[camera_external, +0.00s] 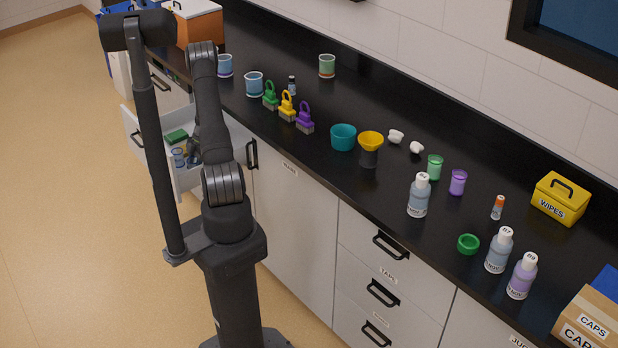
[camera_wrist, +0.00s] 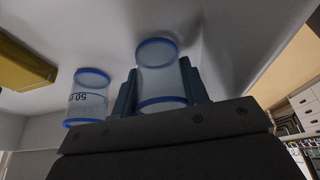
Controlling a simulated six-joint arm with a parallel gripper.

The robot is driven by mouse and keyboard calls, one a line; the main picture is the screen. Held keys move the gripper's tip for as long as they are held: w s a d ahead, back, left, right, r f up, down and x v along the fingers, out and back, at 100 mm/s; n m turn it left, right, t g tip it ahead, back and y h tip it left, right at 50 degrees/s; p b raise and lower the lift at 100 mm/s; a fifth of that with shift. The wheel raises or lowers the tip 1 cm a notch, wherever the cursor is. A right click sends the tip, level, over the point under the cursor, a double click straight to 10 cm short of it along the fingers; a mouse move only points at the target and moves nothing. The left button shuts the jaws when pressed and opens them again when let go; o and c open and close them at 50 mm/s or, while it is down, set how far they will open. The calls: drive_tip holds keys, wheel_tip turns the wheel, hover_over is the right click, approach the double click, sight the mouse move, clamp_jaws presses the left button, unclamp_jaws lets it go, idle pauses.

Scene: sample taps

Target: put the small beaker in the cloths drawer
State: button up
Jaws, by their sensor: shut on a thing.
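A small clear beaker (camera_wrist: 162,75) with blue rims is between the two dark fingers of my gripper (camera_wrist: 163,88) in the wrist view. The gripper is shut on it. White surfaces of the open drawer surround it. In the external view the open white drawer (camera_external: 138,140) sticks out at the left, and its label cannot be read. My arm hides part of the drawer and most of the gripper. I cannot tell whether the held beaker touches the drawer floor.
Another blue-rimmed beaker (camera_wrist: 87,97), marked 50, stands left of the held one. A yellow block (camera_wrist: 25,60) lies farther left; a green block (camera_external: 176,136) shows in the drawer.

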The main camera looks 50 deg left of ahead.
drive_tip(key=shift+f, duration=0.2)
drive_tip(key=o, duration=0.9)
drive_tip(key=shift+o, duration=0.2)
drive_tip(key=shift+r, duration=0.1)
drive_tip(key=v, duration=0.7)
drive_tip(key=shift+r, duration=0.35)
drive_tip(key=x, duration=0.7)
drive_tip(key=shift+f, duration=0.35)
drive_tip(key=shift+r, duration=2.75)
drive_tip(key=shift+f, duration=0.15)
